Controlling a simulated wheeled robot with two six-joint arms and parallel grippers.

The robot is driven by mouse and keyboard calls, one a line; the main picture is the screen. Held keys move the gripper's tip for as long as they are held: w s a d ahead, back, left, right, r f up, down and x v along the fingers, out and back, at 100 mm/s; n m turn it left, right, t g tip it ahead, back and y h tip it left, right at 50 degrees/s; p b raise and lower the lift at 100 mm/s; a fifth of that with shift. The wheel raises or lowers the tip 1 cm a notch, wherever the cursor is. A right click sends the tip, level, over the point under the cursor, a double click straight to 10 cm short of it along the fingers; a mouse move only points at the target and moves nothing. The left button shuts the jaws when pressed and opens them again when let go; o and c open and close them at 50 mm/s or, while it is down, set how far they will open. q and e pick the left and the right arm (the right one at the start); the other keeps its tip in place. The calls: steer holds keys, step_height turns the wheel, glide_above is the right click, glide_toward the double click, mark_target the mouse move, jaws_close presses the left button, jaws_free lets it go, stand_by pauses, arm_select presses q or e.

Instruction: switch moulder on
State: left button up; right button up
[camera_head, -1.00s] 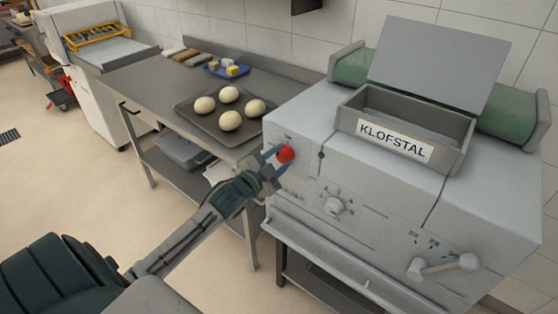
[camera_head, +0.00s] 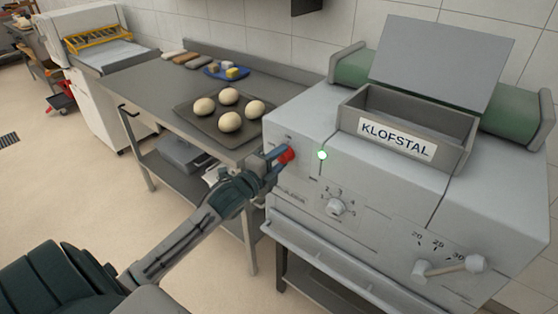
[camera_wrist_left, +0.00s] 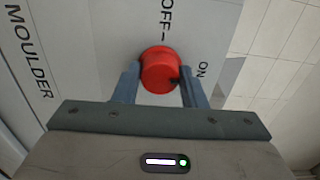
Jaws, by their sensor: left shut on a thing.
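The moulder (camera_head: 290,193) is a large grey machine labelled KLOFSTAL at the right of the head view. Its red knob (camera_head: 288,154) is on the front face at the left; the knob also shows in the left wrist view (camera_wrist_left: 160,70) near the OFF and ON marks. My left gripper (camera_head: 279,160) is shut on the red knob, one finger on each side, as the left wrist view (camera_wrist_left: 160,88) shows. A small indicator lamp (camera_head: 322,155) right of the knob glows green. My right gripper is not in view.
A numbered dial (camera_head: 335,207) and a lever (camera_head: 448,268) are on the moulder's front. A steel table (camera_head: 150,90) to the left holds a tray (camera_head: 187,113) with several dough balls. Open floor lies at the left.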

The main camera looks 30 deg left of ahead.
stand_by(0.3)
arm_select(q)
steer(key=o, duration=1)
steer(key=s+b, duration=0.1)
steer(key=s, duration=0.9)
steer(key=shift+s+a, duration=0.35)
steer(key=shift+a, duration=0.05)
